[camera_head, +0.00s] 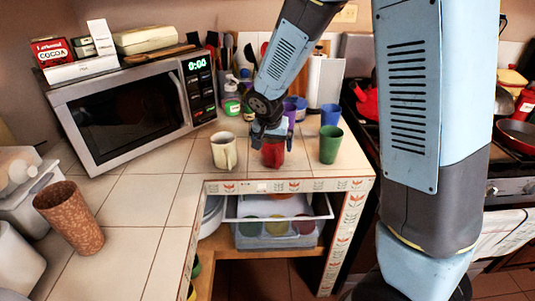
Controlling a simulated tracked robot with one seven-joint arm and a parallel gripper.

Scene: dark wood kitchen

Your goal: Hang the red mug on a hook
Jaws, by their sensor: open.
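The red mug (272,155) stands on the tiled counter near its front edge, between a cream mug and a green cup. My gripper (271,138) reaches down from above and is open at the red mug's upper part. The fingers overlap the mug's rim in the picture, and I cannot tell whether they touch it. The mug's handle is not clearly visible. I cannot make out a hook in this view.
The cream mug (223,151) is close on the left, and the green cup (330,145) is on the right. Blue (330,114) and purple cups (290,112) stand behind. A microwave (128,108) is at the left. The counter's left front is mostly clear around a brown tumbler (70,217).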

